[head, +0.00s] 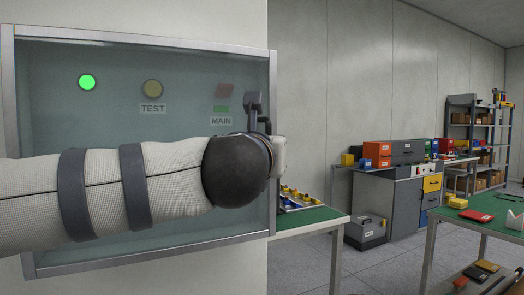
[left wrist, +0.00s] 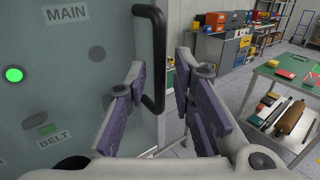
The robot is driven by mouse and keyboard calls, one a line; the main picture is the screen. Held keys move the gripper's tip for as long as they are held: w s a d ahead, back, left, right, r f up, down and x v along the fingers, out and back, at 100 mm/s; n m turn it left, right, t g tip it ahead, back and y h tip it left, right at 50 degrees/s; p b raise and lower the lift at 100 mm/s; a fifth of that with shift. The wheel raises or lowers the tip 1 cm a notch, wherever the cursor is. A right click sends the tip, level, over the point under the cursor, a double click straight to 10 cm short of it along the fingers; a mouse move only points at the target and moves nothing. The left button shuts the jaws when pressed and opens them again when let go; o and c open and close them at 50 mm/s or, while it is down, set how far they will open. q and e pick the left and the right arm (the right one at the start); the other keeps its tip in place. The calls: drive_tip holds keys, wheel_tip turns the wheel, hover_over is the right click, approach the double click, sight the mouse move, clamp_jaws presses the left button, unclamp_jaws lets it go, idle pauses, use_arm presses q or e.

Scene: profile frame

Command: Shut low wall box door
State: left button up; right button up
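The wall box (head: 150,222) has a metal-framed, glassy door through which a green lamp, a yellow TEST button and a MAIN switch show. A dark bar handle (head: 254,108) is at the door's right side; it also shows upright in the left wrist view (left wrist: 161,60). I cannot tell how far the door stands from its frame. My left arm crosses in front of the box and hides its lower middle. My left gripper (left wrist: 160,70) is open, its purple-padded fingers either side of the handle; contact is not clear. My right gripper is not in view.
A green-topped table (head: 310,217) with small parts stands close right of the box. Another green-topped table (head: 455,217) is at the right. A grey cabinet bench (head: 403,200) and shelves (head: 470,125) stand farther back. Open floor lies between them.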

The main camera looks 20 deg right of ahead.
use_arm(q)
drive_tip(key=v, duration=0.9)
drive_tip(key=shift+s+a, duration=0.1)
drive_tip(key=shift+s, duration=0.05)
wheel_tip(320, 180, down, 29)
drive_tip(key=s+a+m+g+y, duration=0.15)
drive_tip(key=m+g, duration=0.35)
drive_tip(key=m, duration=0.6)
drive_tip(key=s+a+f+m+g+y, duration=0.1)
drive_tip(key=s+a+f+m+g, duration=0.35)
drive_tip(key=f, duration=0.55)
drive_tip(key=s+a+f+m+g+y, duration=0.1)
drive_tip(key=s+a+f+m, duration=0.3)
drive_tip(key=s+a+f, duration=0.45)
drive_tip(key=s+a+f+m+g+y, duration=0.2)
drive_tip(key=s+a+f+m, duration=0.3)
drive_tip(key=s+a, duration=0.6)
drive_tip(key=s+a+f+m+g+y, duration=0.3)
drive_tip(key=s+a+f+m+g, duration=0.2)
drive_tip(key=s+a, duration=0.7)
drive_tip(key=shift+s+f+y+p, duration=0.35)
drive_tip(key=shift+s+f+p, duration=0.15)
drive_tip(key=shift+s, duration=0.15)
drive_tip(key=shift+a+g, duration=0.15)
drive_tip(key=shift+g, duration=0.1)
